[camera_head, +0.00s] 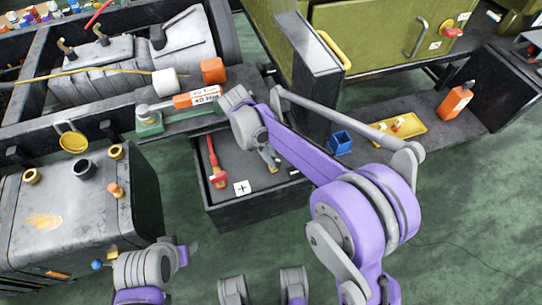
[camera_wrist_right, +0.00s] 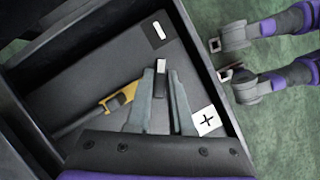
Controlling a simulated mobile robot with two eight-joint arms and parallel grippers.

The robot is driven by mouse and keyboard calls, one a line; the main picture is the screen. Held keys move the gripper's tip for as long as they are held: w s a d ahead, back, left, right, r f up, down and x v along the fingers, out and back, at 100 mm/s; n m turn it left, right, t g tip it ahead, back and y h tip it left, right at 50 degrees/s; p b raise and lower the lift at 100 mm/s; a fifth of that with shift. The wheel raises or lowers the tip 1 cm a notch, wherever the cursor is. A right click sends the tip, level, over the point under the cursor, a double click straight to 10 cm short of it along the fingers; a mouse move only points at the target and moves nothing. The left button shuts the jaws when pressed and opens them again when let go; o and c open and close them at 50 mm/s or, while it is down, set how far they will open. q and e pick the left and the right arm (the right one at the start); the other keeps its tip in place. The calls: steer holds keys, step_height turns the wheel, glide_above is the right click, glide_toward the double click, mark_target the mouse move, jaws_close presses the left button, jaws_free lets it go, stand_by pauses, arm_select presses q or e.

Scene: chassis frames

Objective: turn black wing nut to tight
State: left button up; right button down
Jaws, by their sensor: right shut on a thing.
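My right gripper (camera_head: 270,160) reaches down into the dark open tray (camera_head: 225,215) with plus and minus labels. In the right wrist view its two grey fingers (camera_wrist_right: 160,95) are close together around a small dark piece with a pale end (camera_wrist_right: 161,66). This may be the black wing nut, but its wings cannot be made out and its tightness cannot be told. The fingers and arm hide part of it. My left arm's end (camera_head: 180,252) shows low at the left, away from the tray; its finger opening cannot be made out.
A red-handled tool (camera_head: 216,172) lies in the tray's left part. A yellow-handled tool (camera_wrist_right: 121,98) lies left of the fingers in the wrist view. A grey tank (camera_head: 70,215) stands left; a yellow tray (camera_head: 400,128) and orange bottle (camera_head: 455,102) are right. Green floor is open in front.

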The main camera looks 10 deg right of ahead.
steer(key=m, duration=0.2)
steer(key=m+g+y+p, duration=0.1)
steer(key=m, duration=0.1)
steer(key=shift+w+d+m+g, duration=0.1)
steer(key=shift+w+m+g, duration=0.05)
steer(key=shift+m+g, duration=0.15)
steer(key=m+y, duration=0.1)
steer(key=m, duration=0.1)
steer(key=m+g+p, duration=0.1)
steer(key=m, duration=0.2)
steer(key=shift+d+y, duration=0.15)
steer(key=shift+y, duration=0.25)
steer(key=shift+m, duration=0.4)
steer(key=c, duration=0.8)
jaws_free()
steer(key=p+v, duration=0.2)
steer(key=v, duration=0.9)
